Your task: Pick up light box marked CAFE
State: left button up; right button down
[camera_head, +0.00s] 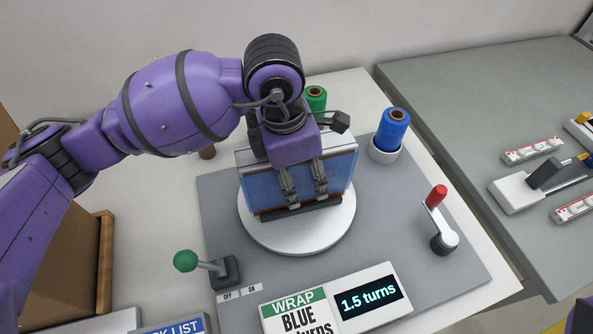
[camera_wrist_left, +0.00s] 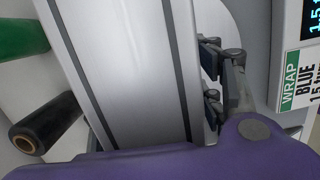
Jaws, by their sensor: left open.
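A box-shaped frame (camera_head: 262,190) with a bluish front face and pale top edge stands upright on a white round turntable (camera_head: 268,238). No CAFE lettering is readable; my gripper covers the middle of its front. My left gripper (camera_head: 305,196) is open, with its fingers pointing down in front of that face. In the left wrist view the box's pale top (camera_wrist_left: 125,65) with dark edge strips fills the middle, and the fingers (camera_wrist_left: 211,78) show along its right side. I cannot tell whether they touch it. My right gripper is not in view.
Green (camera_head: 315,98) and blue (camera_head: 392,130) film rolls stand behind the turntable. A red-handled crank (camera_head: 440,220) is at right, a green-knobbed lever (camera_head: 205,264) at front left. A display reads 1.5 turns (camera_head: 368,300) beside a WRAP BLUE card (camera_head: 298,312). A brown carton (camera_head: 65,255) is at left.

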pick_arm(q)
jog(key=c, duration=1.5)
grip_shut()
jog(key=shift+r, duration=0.1)
